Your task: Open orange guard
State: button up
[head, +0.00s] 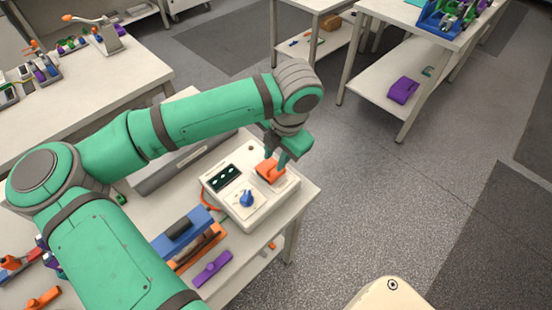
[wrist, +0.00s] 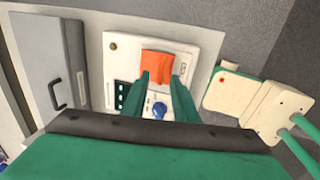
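The orange guard (head: 266,172) is on the top face of a white cycler box (head: 262,213), near its far right part. In the wrist view the guard (wrist: 157,64) shows as an orange block just beyond my fingertips. My gripper (head: 277,156) points down over the guard. In the wrist view its two green fingers (wrist: 161,78) stand apart, about the guard's width, with a gap between them. I cannot tell whether the fingertips touch the guard. What lies under the guard is hidden.
A blue knob (head: 246,198) and a dark display (head: 225,178) are on the same box. A blue-and-orange holder (head: 183,235) and a purple part (head: 212,268) lie in front. A grey case (wrist: 50,60) stands beside the box.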

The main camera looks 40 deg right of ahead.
jog(key=shift+d+f, duration=0.25)
jog(key=shift+f, duration=0.65)
jog(key=shift+w, duration=0.1)
grip_shut()
